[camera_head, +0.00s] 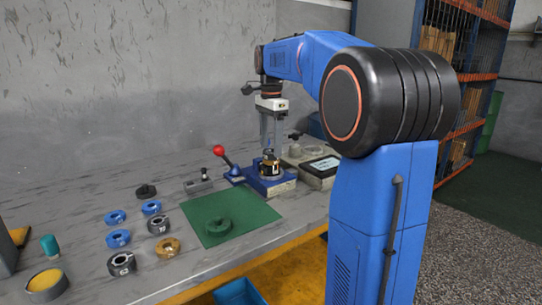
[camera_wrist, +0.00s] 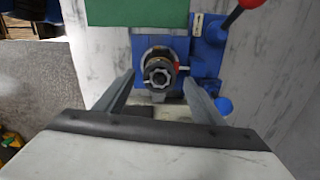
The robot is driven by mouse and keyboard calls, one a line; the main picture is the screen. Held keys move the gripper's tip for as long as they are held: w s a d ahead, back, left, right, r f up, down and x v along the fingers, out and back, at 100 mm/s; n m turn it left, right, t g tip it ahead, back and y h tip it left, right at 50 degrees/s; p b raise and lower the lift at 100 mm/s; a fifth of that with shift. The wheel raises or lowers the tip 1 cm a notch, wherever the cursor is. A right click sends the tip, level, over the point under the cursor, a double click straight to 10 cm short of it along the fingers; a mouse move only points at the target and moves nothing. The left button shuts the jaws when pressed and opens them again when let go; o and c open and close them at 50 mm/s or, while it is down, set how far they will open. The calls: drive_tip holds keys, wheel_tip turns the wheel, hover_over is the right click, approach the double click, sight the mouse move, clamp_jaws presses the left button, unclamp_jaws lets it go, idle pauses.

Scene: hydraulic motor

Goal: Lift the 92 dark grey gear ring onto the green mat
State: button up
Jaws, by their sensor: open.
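A dark grey ring with a toothed inner opening (camera_wrist: 158,74) sits on the blue fixture (camera_wrist: 208,60) in the wrist view. In the head view this dark part (camera_head: 269,167) stands on the fixture, with a gold-coloured band showing; I cannot read a number on it. My gripper (camera_head: 271,148) points down over it, open, with one finger on each side in the wrist view (camera_wrist: 159,78). Whether the fingers touch it is unclear. Two more dark grey rings (camera_head: 158,224) (camera_head: 121,263) lie on the table.
Blue rings (camera_head: 117,238) and a bronze ring (camera_head: 167,247) lie left of the mat. A red-knobbed lever (camera_head: 219,151) rises beside the fixture. A grey block with a dark panel (camera_head: 322,168) stands to its right.

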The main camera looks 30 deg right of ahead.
drive_tip(key=shift+f, duration=0.7)
drive_tip(key=shift+c, duration=0.5)
drive_tip(key=c, duration=1.3)
drive_tip(key=shift+r, duration=5.1)
drive_tip(key=shift+r, duration=0.2)
drive_tip(key=shift+r, duration=0.55)
